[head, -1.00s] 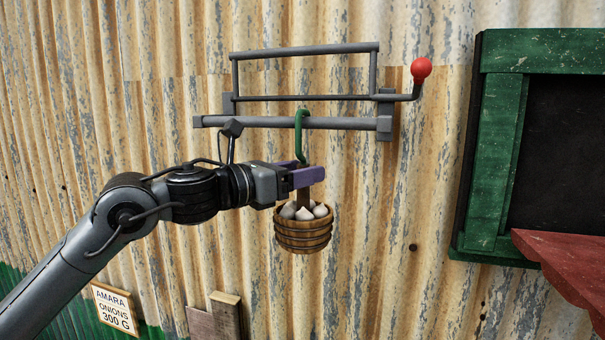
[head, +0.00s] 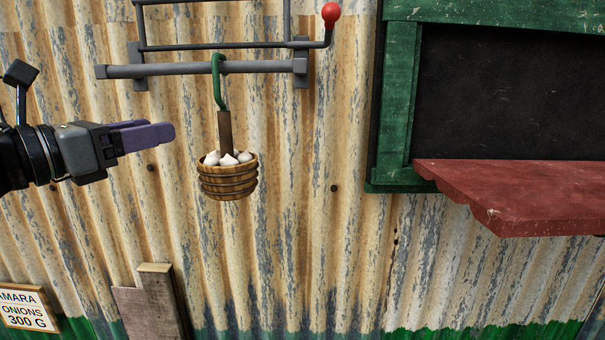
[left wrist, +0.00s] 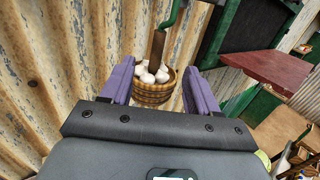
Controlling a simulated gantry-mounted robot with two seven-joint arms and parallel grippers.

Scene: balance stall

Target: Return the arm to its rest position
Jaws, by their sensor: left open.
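My left gripper (head: 168,132) is at the left in the head view, with purple fingers pointing right. It is open and empty, apart from the basket. A small wooden basket (head: 228,187) of pale bulbs hangs by its brown handle (head: 225,132) from a green hook (head: 216,85) on a grey bar (head: 175,70). In the left wrist view the two purple fingers (left wrist: 160,92) stand wide apart, and the basket (left wrist: 153,95) shows beyond and between them. My right gripper is in neither view.
A grey rail frame with a red ball knob (head: 331,13) is on the corrugated wall. At the right are a green-framed dark window (head: 398,95) and a jutting red shelf (head: 520,190). An onion sign (head: 28,308) and a wooden post (head: 150,300) are low left.

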